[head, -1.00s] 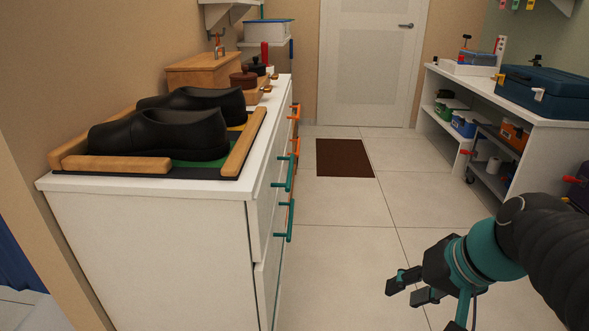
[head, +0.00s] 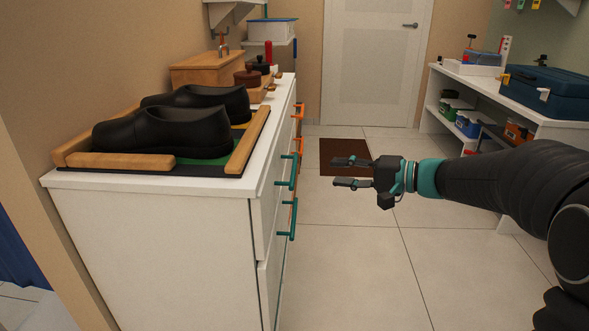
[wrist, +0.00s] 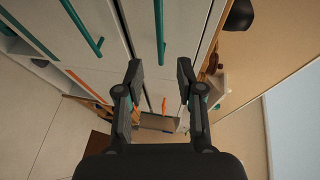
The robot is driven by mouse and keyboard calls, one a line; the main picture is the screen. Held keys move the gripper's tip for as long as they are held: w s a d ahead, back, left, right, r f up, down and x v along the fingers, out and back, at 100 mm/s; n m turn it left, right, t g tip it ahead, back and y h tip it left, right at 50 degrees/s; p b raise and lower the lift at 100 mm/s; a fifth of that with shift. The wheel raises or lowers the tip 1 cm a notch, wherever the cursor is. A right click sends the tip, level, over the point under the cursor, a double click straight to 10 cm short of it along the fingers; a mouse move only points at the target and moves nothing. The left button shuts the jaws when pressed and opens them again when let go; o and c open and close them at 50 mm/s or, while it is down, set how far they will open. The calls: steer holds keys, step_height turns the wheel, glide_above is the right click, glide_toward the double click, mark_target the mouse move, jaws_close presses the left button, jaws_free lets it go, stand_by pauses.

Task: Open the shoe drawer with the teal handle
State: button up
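The white shoe cabinet (head: 150,235) stands at the left with its drawer fronts facing right. Its near drawers carry an upper teal handle (head: 294,171) and a lower teal handle (head: 293,219). The wrist view shows two teal handles too, one in the upper middle (wrist: 160,32) and one at upper left (wrist: 82,28). My gripper (head: 351,171) is open and empty, its fingers pointing left at the cabinet front, to the right of the upper teal handle and apart from it. In the wrist view its open fingers (wrist: 160,78) have nothing between them.
Orange handles (head: 298,111) sit on the farther drawers. Black shoes (head: 165,132) rest on a tray on top of the cabinet. A white shelf unit (head: 480,90) with a blue case stands at the right. The tiled floor between is clear, with a brown mat (head: 338,150).

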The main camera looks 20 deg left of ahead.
mark_target(294, 167)
steer(key=p+x, duration=0.1)
steer(key=x, duration=1.1)
steer(key=shift+a, duration=0.1)
jaws_close()
